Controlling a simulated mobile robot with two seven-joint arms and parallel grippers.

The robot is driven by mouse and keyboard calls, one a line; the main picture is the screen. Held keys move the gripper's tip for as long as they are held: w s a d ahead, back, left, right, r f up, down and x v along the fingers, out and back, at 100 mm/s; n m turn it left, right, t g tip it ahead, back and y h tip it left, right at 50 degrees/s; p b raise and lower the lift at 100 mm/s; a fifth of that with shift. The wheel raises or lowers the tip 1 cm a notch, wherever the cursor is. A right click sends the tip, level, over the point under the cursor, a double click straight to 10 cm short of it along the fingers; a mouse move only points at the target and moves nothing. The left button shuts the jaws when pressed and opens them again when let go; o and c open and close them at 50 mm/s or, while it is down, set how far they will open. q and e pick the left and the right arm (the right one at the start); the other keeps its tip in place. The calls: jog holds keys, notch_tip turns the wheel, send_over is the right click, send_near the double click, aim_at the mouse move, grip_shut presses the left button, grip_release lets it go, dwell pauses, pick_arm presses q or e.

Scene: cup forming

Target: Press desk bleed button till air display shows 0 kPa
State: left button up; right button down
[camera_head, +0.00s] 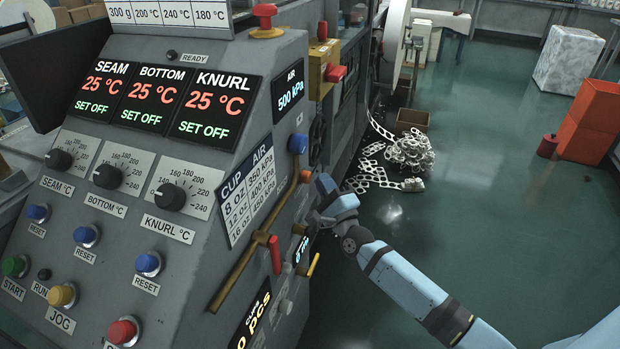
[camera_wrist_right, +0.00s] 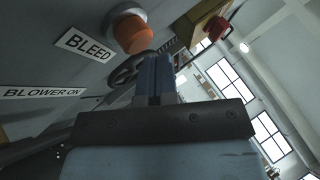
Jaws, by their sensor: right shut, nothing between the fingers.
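The orange bleed button (camera_wrist_right: 132,34) sticks out of the grey panel beside a BLEED label (camera_wrist_right: 84,46) in the right wrist view. In the head view an orange button (camera_head: 305,176) shows on the desk's right side face. The air display (camera_head: 289,91) reads 500 kPa. My right gripper (camera_head: 323,187) is shut and empty just right of that button. In the wrist view its closed fingertips (camera_wrist_right: 154,62) are close to the button's lower right edge; I cannot tell whether they touch. My left gripper is not in view.
The desk front has SEAM, BOTTOM and KNURL displays (camera_head: 160,105) at 25 °C. A blue knob (camera_head: 298,144), a red-handled lever (camera_head: 274,256) and a yellow lever (camera_head: 313,266) stick out near the gripper. Metal scrap (camera_head: 408,150) lies on the open green floor beyond.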

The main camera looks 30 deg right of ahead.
jog(key=shift+w+a, duration=0.4)
jog(key=shift+w, duration=0.1)
dwell(0.8)
dwell(0.4)
jog(key=shift+s+d, duration=0.6)
jog(key=shift+s, duration=0.1)
jog(key=s+d, duration=0.1)
jog(key=s, duration=0.1)
jog(key=s+d, duration=0.2)
jog(key=shift+d, duration=0.1)
jog(key=shift+w, duration=0.1)
dwell(0.7)
